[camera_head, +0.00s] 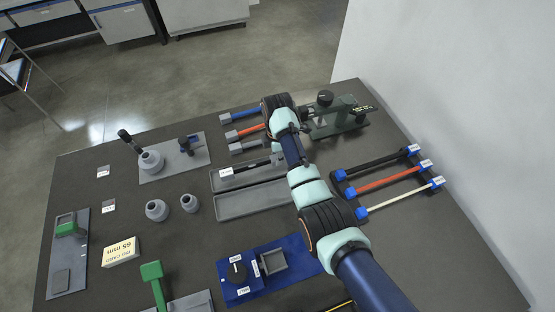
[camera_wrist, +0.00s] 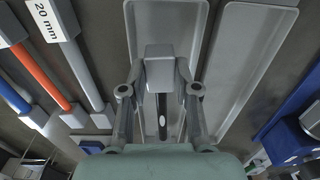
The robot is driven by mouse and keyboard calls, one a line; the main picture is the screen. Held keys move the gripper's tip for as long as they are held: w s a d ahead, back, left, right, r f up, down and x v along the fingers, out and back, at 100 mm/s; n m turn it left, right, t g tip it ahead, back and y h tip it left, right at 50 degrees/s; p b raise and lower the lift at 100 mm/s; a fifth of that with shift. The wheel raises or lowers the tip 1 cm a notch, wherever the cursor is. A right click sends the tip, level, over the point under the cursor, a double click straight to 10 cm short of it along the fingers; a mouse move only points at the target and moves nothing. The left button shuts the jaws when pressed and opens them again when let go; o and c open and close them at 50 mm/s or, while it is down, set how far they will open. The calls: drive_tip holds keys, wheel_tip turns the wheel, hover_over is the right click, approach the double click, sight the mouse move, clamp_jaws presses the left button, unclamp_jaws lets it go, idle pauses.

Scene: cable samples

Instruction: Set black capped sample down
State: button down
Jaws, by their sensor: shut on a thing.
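The black capped sample is a black rod with grey end caps. In the head view its black rod (camera_head: 250,167) lies along the rear grey tray (camera_head: 216,183), with a white label at its left end. In the wrist view a grey cap (camera_wrist: 160,62) sits between my fingers, and the black rod shows below it (camera_wrist: 162,118). My gripper (camera_wrist: 160,78) is shut on the sample over the tray; it also shows in the head view (camera_head: 277,156), partly hidden by my arm. I cannot tell whether the sample touches the tray floor.
An empty front tray (camera_head: 250,204) lies alongside. Blue, orange and grey samples (camera_head: 245,131) lie just behind. A dark green device (camera_head: 338,118) stands at the back right. Blue-capped samples (camera_head: 385,180) lie right of my arm. A blue base with a knob (camera_head: 262,268) is in front.

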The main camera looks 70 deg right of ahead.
drive_tip(key=shift+f, duration=1.15)
drive_tip(key=shift+f, duration=0.1)
drive_tip(key=c, duration=0.8)
unclamp_jaws()
drive_tip(key=shift+c, duration=0.2)
wheel_tip(320, 180, up, 12)
drive_tip(key=p, duration=0.3)
